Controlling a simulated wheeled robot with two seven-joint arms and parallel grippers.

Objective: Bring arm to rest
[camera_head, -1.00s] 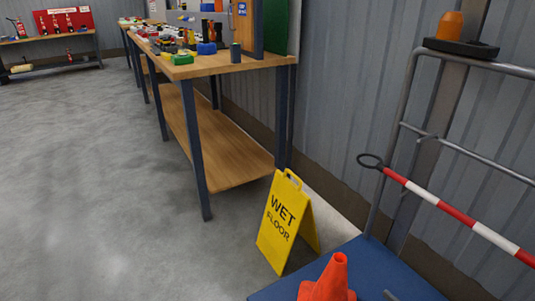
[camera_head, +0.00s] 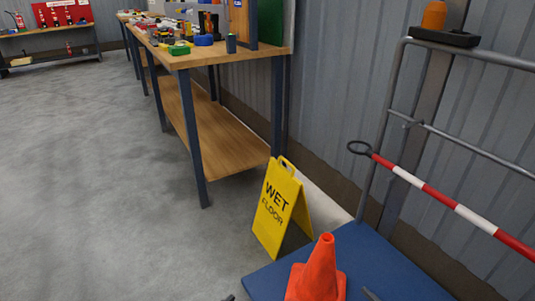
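Only small dark tips show at the bottom edge of the head view. One tip (camera_head: 230,297) is left of the blue platform, and another tip (camera_head: 371,294) is just right of the orange cone. They look like ends of my left and right grippers, but too little shows to tell whether they are open or shut. Nothing is seen held in them. The rest of both arms is out of view.
An orange cone (camera_head: 318,272) stands on a blue platform (camera_head: 385,265) with a grey rail (camera_head: 470,50) and a red-white bar (camera_head: 440,197). A yellow wet-floor sign (camera_head: 275,210) stands beside it. A wooden workbench (camera_head: 235,62) is behind. Grey floor (camera_head: 90,190) at left is clear.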

